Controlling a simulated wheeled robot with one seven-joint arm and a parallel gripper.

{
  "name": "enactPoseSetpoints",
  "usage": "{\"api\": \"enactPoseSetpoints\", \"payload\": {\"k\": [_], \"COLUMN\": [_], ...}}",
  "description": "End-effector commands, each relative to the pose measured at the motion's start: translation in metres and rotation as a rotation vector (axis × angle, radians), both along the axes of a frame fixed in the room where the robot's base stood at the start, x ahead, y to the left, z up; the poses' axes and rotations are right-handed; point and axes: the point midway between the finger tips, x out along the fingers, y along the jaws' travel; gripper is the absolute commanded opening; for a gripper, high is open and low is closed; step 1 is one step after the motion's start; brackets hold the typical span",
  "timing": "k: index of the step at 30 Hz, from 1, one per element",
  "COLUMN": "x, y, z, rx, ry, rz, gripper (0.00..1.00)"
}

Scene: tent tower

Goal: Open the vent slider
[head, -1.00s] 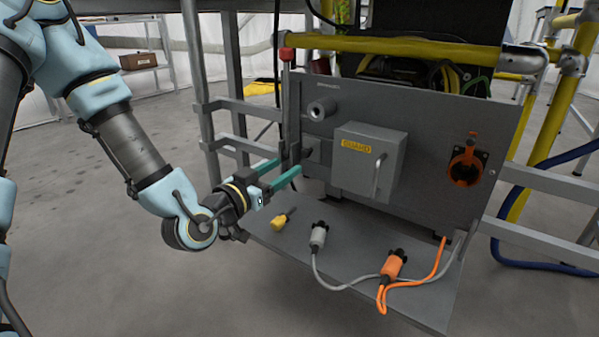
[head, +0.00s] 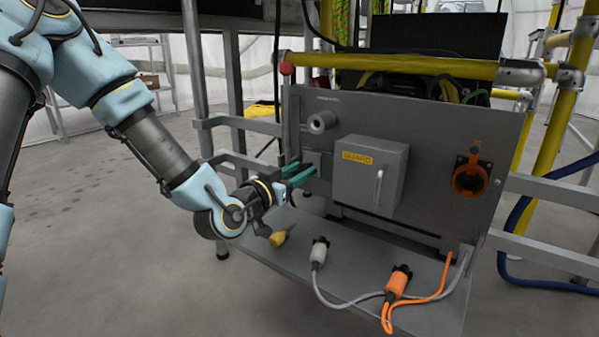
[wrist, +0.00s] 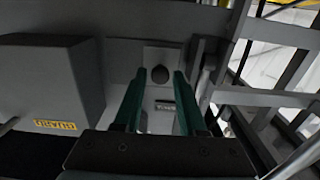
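My gripper (head: 306,173) reaches toward the left part of the grey panel (head: 440,135), below a round grey fitting and left of the guard box. In the wrist view its two green fingers (wrist: 159,82) are apart, with nothing clasped between them. A dark round knob (wrist: 160,74), apparently the vent slider's, shows in the gap near the fingertips, on a pale plate. A small label (wrist: 165,106) beneath it is too small to read. Contact between fingers and knob cannot be told. In the head view the fingers and nearby panel parts make the knob hard to see.
The guard box (head: 365,178) with a handle juts out close to my gripper. A red-topped upright (head: 287,69) and the grey fitting (head: 322,122) stand above. The shelf below holds a yellow piece (head: 278,239), a grey plug (head: 319,252) and an orange plug (head: 398,281).

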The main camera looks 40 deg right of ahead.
Motion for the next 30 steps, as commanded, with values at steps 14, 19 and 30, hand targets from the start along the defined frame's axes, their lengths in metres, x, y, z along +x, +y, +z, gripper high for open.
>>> {"api": "enactPoseSetpoints", "payload": {"k": [14, 19, 30], "x": [0.0, 0.0, 0.0], "y": [0.0003, 0.0003, 0.0004], "z": [-0.0003, -0.0004, -0.0006], "rx": [0.0, 0.001, 0.001], "ry": [0.0, 0.0, 0.0], "rz": [0.0, 0.0, 0.0], "gripper": [0.0, 0.0, 0.0]}}
